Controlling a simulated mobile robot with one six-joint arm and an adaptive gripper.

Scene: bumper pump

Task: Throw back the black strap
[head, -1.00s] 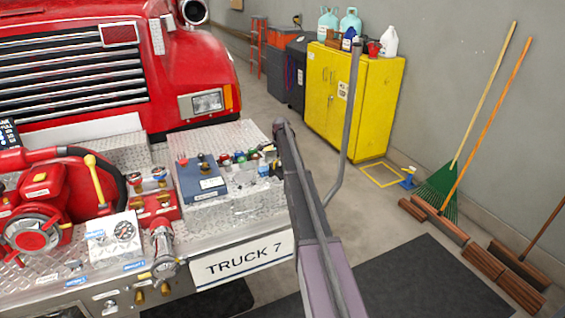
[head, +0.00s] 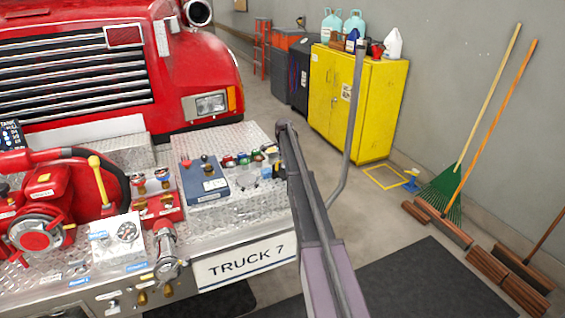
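I cannot pick out a black strap with certainty. A small dark and yellow piece (head: 279,171) shows at the right end of the bumper deck, partly hidden behind my arm; I cannot tell what it is. A black curved hose (head: 118,176) bends around the red pump (head: 38,200) on the left. My arm rises from the bottom centre and stands in front of the bumper's right end. My gripper is not visible; the arm hides what lies behind it.
A yellow cabinet (head: 360,100), rake (head: 440,195) and brooms (head: 490,265) stand along the right wall. The floor (head: 375,215) between is open.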

